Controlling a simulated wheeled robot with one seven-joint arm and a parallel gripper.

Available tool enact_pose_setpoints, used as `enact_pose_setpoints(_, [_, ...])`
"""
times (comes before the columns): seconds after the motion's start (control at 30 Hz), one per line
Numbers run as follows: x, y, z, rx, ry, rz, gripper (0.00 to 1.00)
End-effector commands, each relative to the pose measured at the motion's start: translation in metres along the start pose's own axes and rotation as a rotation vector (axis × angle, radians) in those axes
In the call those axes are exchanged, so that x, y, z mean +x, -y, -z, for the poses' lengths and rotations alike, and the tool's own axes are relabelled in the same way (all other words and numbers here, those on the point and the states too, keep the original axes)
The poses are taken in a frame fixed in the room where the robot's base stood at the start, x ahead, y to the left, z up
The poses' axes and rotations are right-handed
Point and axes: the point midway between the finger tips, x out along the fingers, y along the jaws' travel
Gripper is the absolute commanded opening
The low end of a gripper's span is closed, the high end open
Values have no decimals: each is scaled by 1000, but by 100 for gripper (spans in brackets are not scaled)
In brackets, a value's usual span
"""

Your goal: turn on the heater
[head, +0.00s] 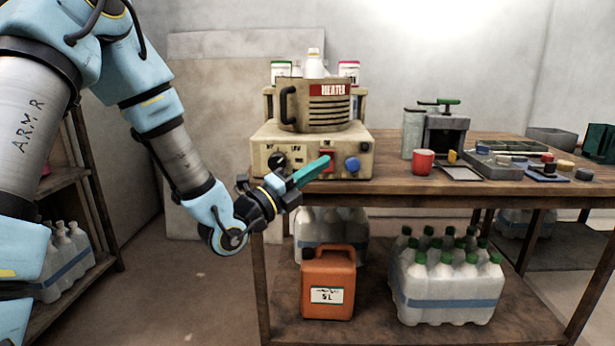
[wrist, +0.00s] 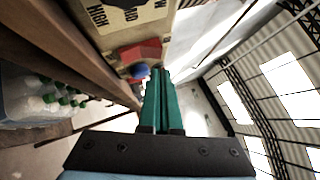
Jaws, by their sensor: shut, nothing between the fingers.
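The heater (head: 262,142) is a beige box on the left end of the workbench, with a vessel labelled HEATER (head: 318,108) on top. Its front has a black knob (head: 278,160) at the left, a red part (head: 327,153) near the middle and a blue knob (head: 352,164) at the right. My gripper (head: 327,161) has green fingers, shut and empty, in front of the panel just below the red part. In the wrist view the fingertips (wrist: 158,73) appear close to the red part (wrist: 142,52) and blue knob (wrist: 140,72). I cannot tell whether they touch.
A red mug (head: 423,161), a dark press-like device (head: 446,132) and small trays stand right of the heater on the workbench (head: 400,186). An orange canister (head: 328,285) and packs of bottles (head: 450,290) sit on the lower shelf. A shelf rack stands at the left.

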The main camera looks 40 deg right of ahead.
Motion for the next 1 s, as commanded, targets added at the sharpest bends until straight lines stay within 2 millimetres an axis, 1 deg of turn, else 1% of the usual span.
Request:
enact_pose_setpoints(0.07, [7,2,-6,1,-1,1,0])
enact_pose_setpoints(0.2, [12,0,-11,-1,-2,1,0])
enact_pose_setpoints(0.6, [14,0,-13,-3,-3,-3,0])
enact_pose_setpoints(0.77, [21,6,-19,-58,-6,-62,0])
enact_pose_setpoints(0.83, [20,2,-19,-72,-4,-72,0])
enact_pose_setpoints(1.0, [20,2,-19,-71,-4,-71,0])
